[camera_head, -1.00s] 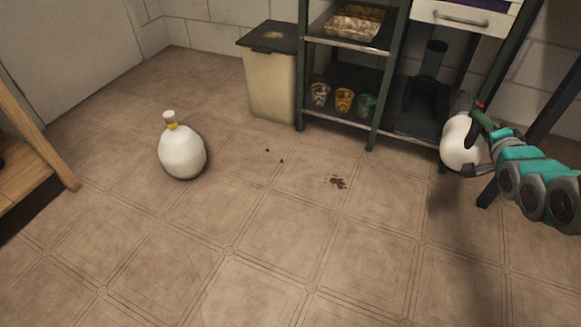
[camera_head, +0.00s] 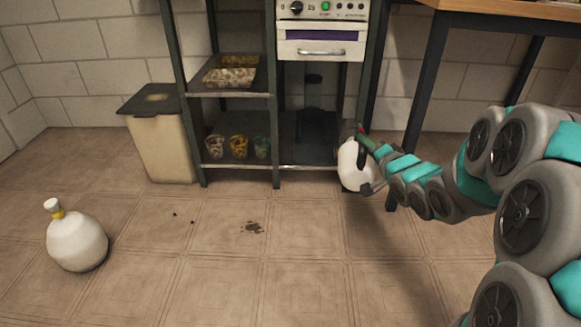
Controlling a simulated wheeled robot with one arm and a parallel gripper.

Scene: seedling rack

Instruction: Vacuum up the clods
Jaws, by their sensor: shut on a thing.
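Dark clods (camera_head: 252,227) lie in a small cluster on the tiled floor in front of the shelf rack. Two small dark specks (camera_head: 183,218) lie to their left. My gripper (camera_head: 364,153) is at the right, shut on a white rounded device that looks like a handheld vacuum (camera_head: 351,166). It has a green and red part at its top. The device is held to the right of the clods and apart from them. Its nozzle is not clearly visible, and my fingers are partly hidden.
A beige bin (camera_head: 163,151) with a dark lid stands left of the metal rack (camera_head: 272,140), which holds several cups and a tray. A wooden-topped table (camera_head: 490,20) is at the right. The front floor is open.

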